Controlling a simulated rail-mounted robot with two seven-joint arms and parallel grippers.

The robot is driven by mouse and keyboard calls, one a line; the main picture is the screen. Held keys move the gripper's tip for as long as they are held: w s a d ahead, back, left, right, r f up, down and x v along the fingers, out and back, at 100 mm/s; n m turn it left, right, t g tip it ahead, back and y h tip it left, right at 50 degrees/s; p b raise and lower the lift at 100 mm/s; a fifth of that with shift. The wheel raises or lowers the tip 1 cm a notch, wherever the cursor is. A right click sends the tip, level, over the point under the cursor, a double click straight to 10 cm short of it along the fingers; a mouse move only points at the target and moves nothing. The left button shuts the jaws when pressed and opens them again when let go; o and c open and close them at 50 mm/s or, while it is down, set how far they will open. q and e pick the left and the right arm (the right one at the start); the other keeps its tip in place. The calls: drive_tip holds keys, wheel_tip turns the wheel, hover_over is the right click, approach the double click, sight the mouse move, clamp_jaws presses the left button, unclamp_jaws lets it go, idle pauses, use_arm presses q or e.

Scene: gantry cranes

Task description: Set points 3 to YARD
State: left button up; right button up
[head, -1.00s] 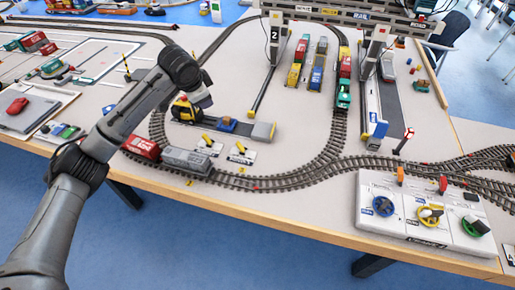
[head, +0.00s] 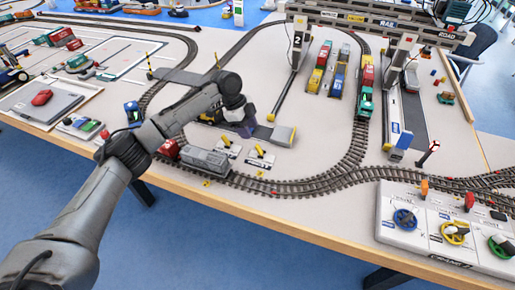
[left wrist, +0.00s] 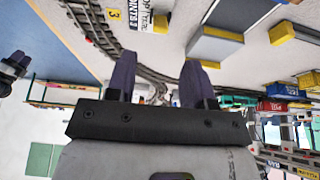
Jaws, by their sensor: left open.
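In the left wrist view a yellow marker reading 3 (left wrist: 115,14) lies next to a lettered plate (left wrist: 149,14) by the rails. My left gripper (head: 245,124) is open and empty, above the short siding and just behind the plates. Its dark fingers (left wrist: 158,83) stand apart in the wrist view.
A grey wagon (head: 203,161) stands on the track left of the plates. A control panel with coloured wheels (head: 450,222) stands at front right. Gantry legs (head: 296,50) rise behind.

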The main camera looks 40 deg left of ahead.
sight(257, 145)
use_arm(q)
drive_tip(key=b+x, duration=0.2)
drive_tip(key=x, duration=0.6)
drive_tip(key=shift+f, duration=0.25)
